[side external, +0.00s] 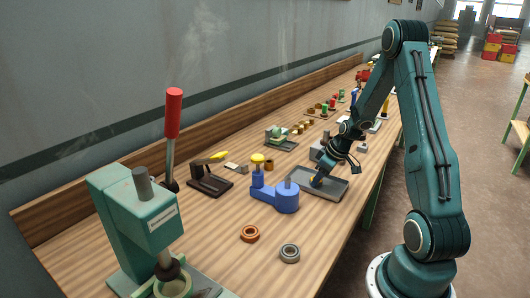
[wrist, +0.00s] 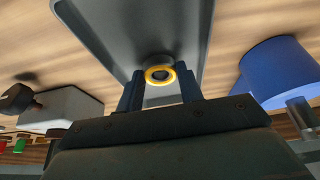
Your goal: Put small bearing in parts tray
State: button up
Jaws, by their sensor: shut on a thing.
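The small bearing (wrist: 172,78) has a yellow ring and a dark centre. In the wrist view it sits between the two fingers of my gripper (wrist: 159,88), which are shut on it. The grey, shallow parts tray (wrist: 110,32) lies under and beyond the bearing in that view. In the side view my gripper (side external: 315,181) is low over the left part of the parts tray (side external: 330,195), with a bit of yellow showing at its tips. I cannot tell whether the bearing touches the tray floor.
A blue fixture (side external: 286,200) with a yellow knob stands just left of the tray. A copper ring (side external: 250,234) and a grey ring (side external: 289,253) lie in front. A green press (side external: 130,210) with a red-handled lever stands at the left. Several small parts line the bench behind.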

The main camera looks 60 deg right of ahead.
jog(key=shift+f, duration=0.2)
jog(key=o, duration=1)
jog(key=shift+r, duration=0.15)
jog(key=shift+v, duration=6.05)
